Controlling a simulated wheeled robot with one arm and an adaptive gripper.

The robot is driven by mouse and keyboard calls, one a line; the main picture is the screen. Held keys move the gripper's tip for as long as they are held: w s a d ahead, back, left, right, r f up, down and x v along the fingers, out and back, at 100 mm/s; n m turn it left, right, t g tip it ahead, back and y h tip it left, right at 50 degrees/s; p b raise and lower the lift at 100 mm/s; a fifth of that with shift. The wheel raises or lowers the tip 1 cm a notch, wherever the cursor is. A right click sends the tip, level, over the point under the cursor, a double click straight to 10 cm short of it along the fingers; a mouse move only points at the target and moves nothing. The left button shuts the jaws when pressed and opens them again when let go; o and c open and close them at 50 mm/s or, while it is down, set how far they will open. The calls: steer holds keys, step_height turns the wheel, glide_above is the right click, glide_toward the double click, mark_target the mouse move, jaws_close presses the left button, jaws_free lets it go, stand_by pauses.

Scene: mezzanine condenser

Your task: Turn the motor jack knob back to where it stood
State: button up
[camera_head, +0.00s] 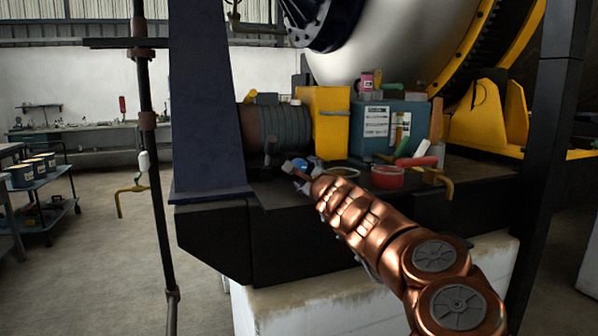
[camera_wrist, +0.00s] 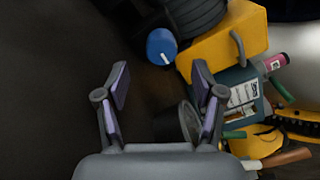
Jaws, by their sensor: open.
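The motor jack knob appears to be the round blue knob with a white mark (camera_wrist: 161,46) in the wrist view; the mark points down toward its lower rim. It lies beyond my fingertips, beside the dark ribbed motor (camera_wrist: 188,18). My gripper (camera_wrist: 163,88) is open, with nothing between its fingers, and the knob is ahead of the gap, apart from both fingers. In the head view a small blue patch, likely the knob (camera_head: 300,164), shows at my gripper (camera_head: 298,172), partly hidden by it.
A yellow block (camera_head: 324,122) stands right of the ribbed motor (camera_head: 278,127). Beyond it is a teal box (camera_head: 375,128) with papers. A red tub (camera_head: 387,177) and several tools lie right on the dark bench. A blue-grey column (camera_head: 209,100) rises on the left.

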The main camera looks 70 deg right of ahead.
mark_target(300, 166)
steer(key=shift+p+x, duration=0.6)
steer(key=shift+x, duration=3.15)
steer(key=shift+r, duration=0.1)
steer(key=shift+c, duration=0.2)
steer(key=c, duration=1.1)
steer(key=shift+r, duration=0.1)
